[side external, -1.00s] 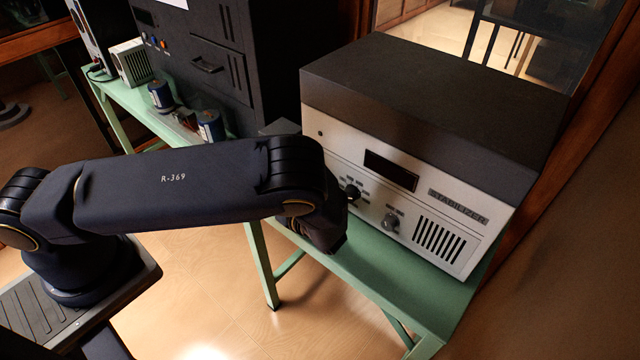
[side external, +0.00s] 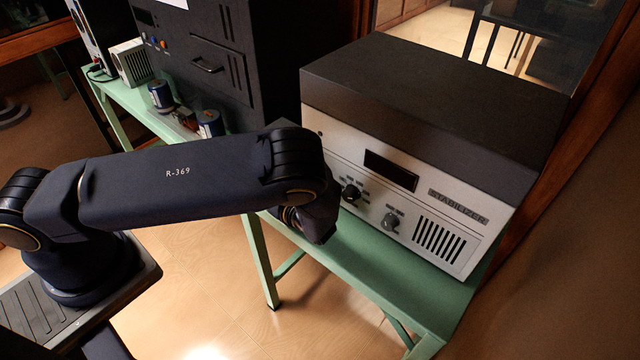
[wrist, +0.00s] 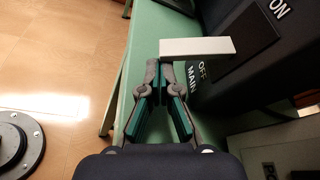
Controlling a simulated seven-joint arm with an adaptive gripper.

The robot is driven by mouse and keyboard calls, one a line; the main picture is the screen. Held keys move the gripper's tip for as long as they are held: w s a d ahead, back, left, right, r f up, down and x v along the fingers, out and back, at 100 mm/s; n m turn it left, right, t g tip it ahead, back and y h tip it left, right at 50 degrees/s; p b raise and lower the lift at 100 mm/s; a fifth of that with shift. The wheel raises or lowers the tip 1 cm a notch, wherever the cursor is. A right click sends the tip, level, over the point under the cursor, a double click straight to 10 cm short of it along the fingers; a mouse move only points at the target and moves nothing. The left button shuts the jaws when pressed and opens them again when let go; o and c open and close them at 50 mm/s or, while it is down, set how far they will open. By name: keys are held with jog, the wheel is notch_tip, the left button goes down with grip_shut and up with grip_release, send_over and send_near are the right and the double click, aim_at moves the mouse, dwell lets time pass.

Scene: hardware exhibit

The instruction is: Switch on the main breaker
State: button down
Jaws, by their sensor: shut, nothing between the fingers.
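The main breaker's pale bar-shaped handle (wrist: 197,47) sticks out from a dark plate (wrist: 245,45) on a black housing in the wrist view. White lettering reads OFF and MAIN near the handle, and ON farther to the upper right. The handle appears nearer the OFF label. My gripper (wrist: 160,66) is shut and empty, with its fingertips just below the handle's left end in the picture. I cannot tell whether they touch it. In the side external view my arm hides the fingers, and the breaker handle does not show.
A green bench (side external: 385,285) carries a grey-and-black stabilizer (side external: 410,200) with knobs. A tall black cabinet (side external: 245,60) stands behind. Blue cylindrical parts (side external: 160,96) sit on the bench to the left. Open floor (wrist: 60,60) lies left of the bench in the wrist view.

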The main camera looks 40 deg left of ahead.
jog(key=shift+r, duration=0.1)
jog(key=r+m+g, duration=0.1)
jog(key=s+r+m+g, duration=0.1)
jog(key=r+m, duration=0.1)
jog(key=shift+s+m, duration=0.2)
jog(key=shift+m, duration=0.1)
notch_tip(320, 180, up, 3)
jog(key=m+g, duration=0.2)
jog(key=m, duration=0.1)
jog(key=shift+w+r+m, duration=0.1)
jog(key=shift+r+m, duration=0.05)
jog(key=shift+m, duration=0.15)
jog(key=shift+w+r, duration=0.1)
jog(key=shift+r, duration=0.25)
jog(key=shift+w+r, duration=0.1)
jog(key=shift+r, duration=0.15)
